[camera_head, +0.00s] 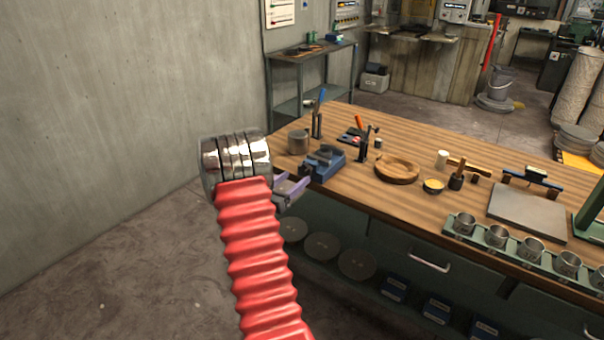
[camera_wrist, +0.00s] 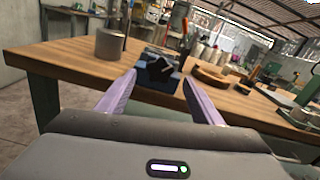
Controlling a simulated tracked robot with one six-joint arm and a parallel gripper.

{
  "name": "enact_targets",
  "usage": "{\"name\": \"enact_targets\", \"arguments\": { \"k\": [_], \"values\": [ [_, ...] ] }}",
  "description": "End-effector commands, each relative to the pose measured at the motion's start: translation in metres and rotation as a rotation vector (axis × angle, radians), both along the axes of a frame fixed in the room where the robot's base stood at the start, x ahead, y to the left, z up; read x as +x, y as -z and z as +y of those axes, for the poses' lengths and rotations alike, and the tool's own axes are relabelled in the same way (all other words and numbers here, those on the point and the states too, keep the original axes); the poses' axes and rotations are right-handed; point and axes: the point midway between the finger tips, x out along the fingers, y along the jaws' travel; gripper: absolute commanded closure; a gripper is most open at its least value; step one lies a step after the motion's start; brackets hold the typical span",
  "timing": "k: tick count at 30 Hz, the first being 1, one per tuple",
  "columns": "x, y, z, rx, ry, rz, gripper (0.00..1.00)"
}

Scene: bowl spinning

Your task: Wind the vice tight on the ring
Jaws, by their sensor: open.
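The blue vice (camera_head: 325,160) stands at the near left corner of the wooden bench (camera_head: 455,215). It also shows ahead in the wrist view (camera_wrist: 158,75), with a grey bar on its near side that looks like its handle. I cannot make out a ring in the vice jaws. My gripper (camera_head: 291,187) has pale purple fingers and is just off the bench's left end, close to the vice. In the wrist view my gripper (camera_wrist: 160,95) is open and empty, its fingers spread left and right with the vice beyond and between them.
A grey metal cylinder (camera_head: 298,142) stands left of the vice. A round wooden block (camera_head: 397,170) and small tools are to its right. Metal cups (camera_head: 497,236) line the bench front. Discs (camera_head: 322,247) lie on a lower shelf. Open floor lies left of the bench.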

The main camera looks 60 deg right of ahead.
Motion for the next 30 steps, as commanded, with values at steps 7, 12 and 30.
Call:
{"name": "enact_targets", "arguments": {
  "k": [7,12,30],
  "values": [
    [-0.006,0.000,-0.037,0.000,0.001,-0.001,0.40],
    [-0.008,0.000,-0.052,0.000,0.000,0.000,0.40],
    [-0.008,0.000,-0.054,0.000,-0.002,0.000,0.57]
  ]
}}
